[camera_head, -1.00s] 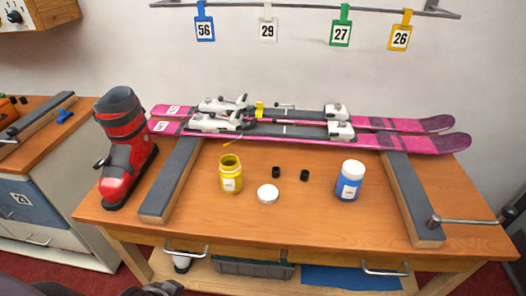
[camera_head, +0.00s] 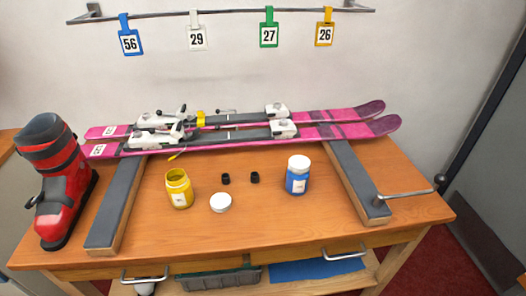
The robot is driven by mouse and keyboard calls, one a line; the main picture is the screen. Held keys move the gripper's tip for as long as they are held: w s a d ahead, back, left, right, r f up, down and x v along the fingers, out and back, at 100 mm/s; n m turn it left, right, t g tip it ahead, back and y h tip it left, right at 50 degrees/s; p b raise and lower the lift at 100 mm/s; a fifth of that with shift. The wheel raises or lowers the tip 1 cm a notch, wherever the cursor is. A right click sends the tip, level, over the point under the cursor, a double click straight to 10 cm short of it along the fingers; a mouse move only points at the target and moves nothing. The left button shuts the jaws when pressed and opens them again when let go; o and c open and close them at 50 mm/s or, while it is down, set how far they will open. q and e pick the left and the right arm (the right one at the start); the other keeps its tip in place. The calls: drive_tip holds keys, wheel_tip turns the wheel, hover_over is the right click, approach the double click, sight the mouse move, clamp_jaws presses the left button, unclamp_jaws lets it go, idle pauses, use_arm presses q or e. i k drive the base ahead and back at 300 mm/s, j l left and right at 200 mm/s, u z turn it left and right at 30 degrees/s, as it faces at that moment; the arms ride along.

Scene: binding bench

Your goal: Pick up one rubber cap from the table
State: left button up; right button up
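Two small black rubber caps stand on the wooden table, in front of the skis. The left cap (camera_head: 226,179) and the right cap (camera_head: 255,177) are a short gap apart. They lie between an open yellow jar (camera_head: 179,190) on the left and a blue jar with a white lid (camera_head: 298,176) on the right. A loose white lid (camera_head: 220,203) lies just in front of the left cap. Nothing covers the caps. Neither of my grippers is in view.
Pink skis (camera_head: 320,132) with bindings rest across two padded supports, left (camera_head: 110,215) and right (camera_head: 358,185). A red boot (camera_head: 62,190) stands at the left edge. A metal handle (camera_head: 405,196) juts out at the right. The table's front middle is clear.

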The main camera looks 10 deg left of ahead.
sight(254, 176)
drive_tip(key=k+j+u, duration=0.2)
drive_tip(key=j, duration=0.5)
drive_tip(key=j+u, duration=0.15)
drive_tip(key=j, duration=0.55)
